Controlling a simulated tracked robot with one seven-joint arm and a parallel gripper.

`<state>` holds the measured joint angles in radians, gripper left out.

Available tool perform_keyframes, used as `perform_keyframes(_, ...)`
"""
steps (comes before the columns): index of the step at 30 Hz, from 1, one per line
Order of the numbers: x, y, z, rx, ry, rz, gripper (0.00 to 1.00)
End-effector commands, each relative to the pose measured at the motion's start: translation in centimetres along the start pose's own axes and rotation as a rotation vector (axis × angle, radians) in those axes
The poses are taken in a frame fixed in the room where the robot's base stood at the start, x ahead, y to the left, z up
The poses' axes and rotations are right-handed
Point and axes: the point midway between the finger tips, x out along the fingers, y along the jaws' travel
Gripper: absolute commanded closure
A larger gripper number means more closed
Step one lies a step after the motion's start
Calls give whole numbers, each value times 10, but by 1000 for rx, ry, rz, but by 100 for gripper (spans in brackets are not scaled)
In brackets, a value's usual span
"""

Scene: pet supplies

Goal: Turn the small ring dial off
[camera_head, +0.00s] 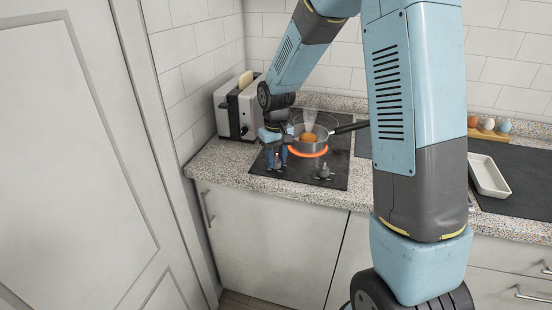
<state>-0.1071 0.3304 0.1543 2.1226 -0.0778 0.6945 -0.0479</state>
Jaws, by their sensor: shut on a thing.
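A black two-ring hob (342,178) is set in the speckled counter. A ring (309,154) glows orange under a steaming pan (299,144) with something orange-brown in it. One grey dial (325,172) stands clear at the hob's front right. My gripper (277,164) points down at the front left of the hob, with its blue fingers shut around a small grey dial there. The fingers mostly hide that dial, so its setting cannot be read. I cannot tell from labels which ring each dial serves.
The pan's dark handle (350,128) points right. A toaster (239,107) with bread stands left behind my gripper. A white tray (487,176) and eggs on a wooden holder (487,131) are at the right. A tall white door (65,140) is at the left.

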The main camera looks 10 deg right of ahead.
Motion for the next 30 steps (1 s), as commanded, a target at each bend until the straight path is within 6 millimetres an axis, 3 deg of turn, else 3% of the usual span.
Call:
perform_keyframes(11,-2,1,-3,-3,9,1,94)
perform_keyframes(12,-2,1,-3,-3,9,1,61)
perform_keyframes(18,-1,0,-2,-3,5,1,41)
perform_keyframes(30,-7,0,-1,-2,3,1,38)
